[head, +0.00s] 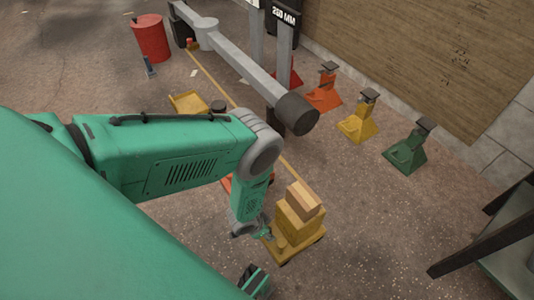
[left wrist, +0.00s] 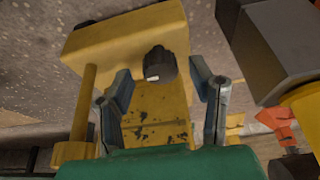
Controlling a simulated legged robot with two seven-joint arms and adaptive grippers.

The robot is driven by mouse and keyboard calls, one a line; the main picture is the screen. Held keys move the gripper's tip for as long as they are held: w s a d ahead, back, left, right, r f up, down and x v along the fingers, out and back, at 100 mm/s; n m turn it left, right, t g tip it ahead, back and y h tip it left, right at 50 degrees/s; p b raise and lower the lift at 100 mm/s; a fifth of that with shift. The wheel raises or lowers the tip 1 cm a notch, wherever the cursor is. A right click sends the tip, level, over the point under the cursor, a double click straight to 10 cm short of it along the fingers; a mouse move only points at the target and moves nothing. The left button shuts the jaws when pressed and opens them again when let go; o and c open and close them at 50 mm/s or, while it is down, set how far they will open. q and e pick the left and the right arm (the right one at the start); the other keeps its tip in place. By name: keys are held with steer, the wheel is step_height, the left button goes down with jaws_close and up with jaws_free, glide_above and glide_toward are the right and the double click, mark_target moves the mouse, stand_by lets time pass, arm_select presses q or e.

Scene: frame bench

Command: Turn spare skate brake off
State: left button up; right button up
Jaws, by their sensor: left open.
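A yellow skate (head: 304,247) with stacked blocks on it stands on the floor at the lower middle of the head view. In the left wrist view, a yellow body (left wrist: 115,42) with a dark round knob (left wrist: 162,66) bearing a white mark fills the middle. My left gripper (head: 265,237) is at the near left side of the skate. In the wrist view its open fingers (left wrist: 162,86) stand on both sides of the knob, apart from it. A green and dark part at the bottom edge of the head view may be my right gripper (head: 255,280); its fingers are unclear.
A grey beam (head: 245,65) stands over the middle. Orange (head: 323,95), yellow (head: 358,127) and green (head: 407,153) stands line the wall. A dark-framed table (head: 505,255) is at right.

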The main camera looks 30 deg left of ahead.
arm_select(q)
steer(key=shift+w+f, duration=0.15)
steer(key=shift+f, duration=0.25)
steer(key=shift+c, duration=0.4)
jaws_close()
steer(key=m+h, duration=0.1)
steer(key=m, duration=0.2)
steer(key=m+g+h, duration=0.1)
steer(key=m, duration=0.2)
steer(key=shift+w, duration=0.1)
steer(key=m+g, duration=0.1)
steer(key=m, duration=0.2)
steer(key=m+g, duration=0.2)
steer(key=m, duration=0.1)
steer(key=shift+a+m+h, duration=0.1)
steer(key=shift+m+h, duration=0.2)
steer(key=shift+m, duration=0.1)
